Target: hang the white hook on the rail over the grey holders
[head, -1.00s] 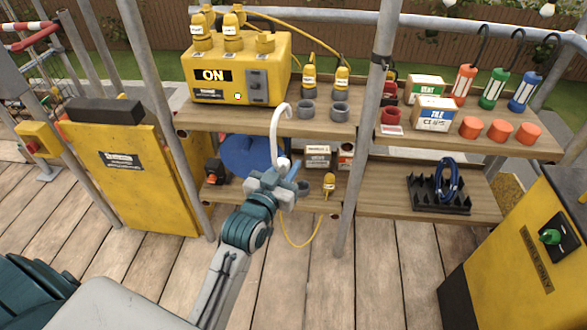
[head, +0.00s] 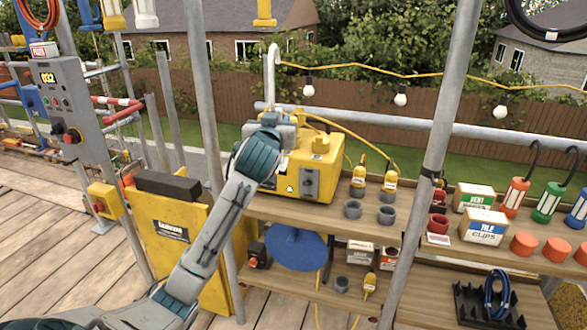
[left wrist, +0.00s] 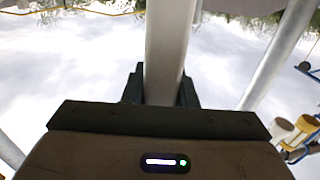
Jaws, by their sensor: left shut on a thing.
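The white hook (head: 271,72) stands upright in the head view, its curved end up, in front of the rail's left end. My left gripper (head: 281,116) is shut on its shaft, above the yellow box (head: 318,165). In the left wrist view the pale shaft (left wrist: 168,45) runs up between the dark fingers (left wrist: 160,90). The grey rail (head: 400,123) runs level behind the shelf, and the hook's bend is higher in the picture than it. My right gripper is not in view.
A grey upright pole (head: 425,165) crosses in front of the rail. A yellow cable with bulbs (head: 400,99) hangs above it. Yellow plugs (head: 359,177), boxes (head: 485,226) and coloured lamps (head: 515,196) fill the shelf. A control panel (head: 62,100) stands at left.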

